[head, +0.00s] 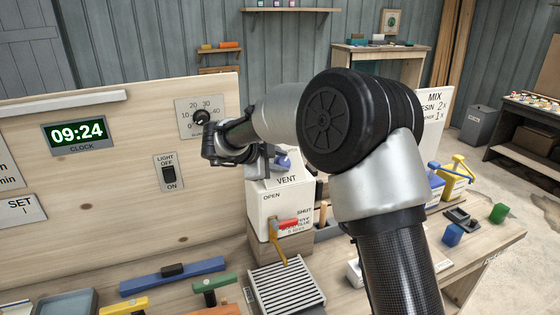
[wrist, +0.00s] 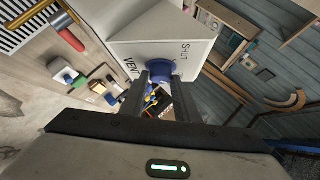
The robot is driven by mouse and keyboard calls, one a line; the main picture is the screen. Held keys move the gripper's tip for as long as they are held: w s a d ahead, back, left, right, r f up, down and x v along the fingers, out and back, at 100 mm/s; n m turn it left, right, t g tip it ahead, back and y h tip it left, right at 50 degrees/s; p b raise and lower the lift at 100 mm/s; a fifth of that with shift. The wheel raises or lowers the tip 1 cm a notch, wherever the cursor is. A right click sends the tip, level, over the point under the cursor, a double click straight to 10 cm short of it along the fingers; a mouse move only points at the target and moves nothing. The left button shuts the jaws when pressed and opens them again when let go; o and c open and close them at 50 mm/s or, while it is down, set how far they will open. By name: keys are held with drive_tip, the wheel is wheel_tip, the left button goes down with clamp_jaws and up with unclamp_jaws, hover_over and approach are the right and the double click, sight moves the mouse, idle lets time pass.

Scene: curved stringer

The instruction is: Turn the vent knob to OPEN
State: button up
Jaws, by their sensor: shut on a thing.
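In the wrist view the white box (wrist: 135,50) shows the words VENT and SHUT around the blue vent knob (wrist: 160,70). My gripper (wrist: 161,79) is shut on the knob, one finger at each side. In the head view my gripper (head: 268,168) comes down over the top of the box, and bits of blue show beside it. Which way the knob points cannot be told.
A plywood panel with a clock (head: 79,134), a light switch (head: 168,172) and a dial (head: 203,118) stands left of the box.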

idle(0.6)
drive_tip(key=o, duration=1)
drive_tip(key=shift+w+d, duration=0.1)
drive_tip(key=shift+o, duration=0.2)
drive_tip(key=b+v, duration=0.1)
drive_tip(key=v, duration=1.6)
drive_tip(key=shift+a+r, duration=0.25)
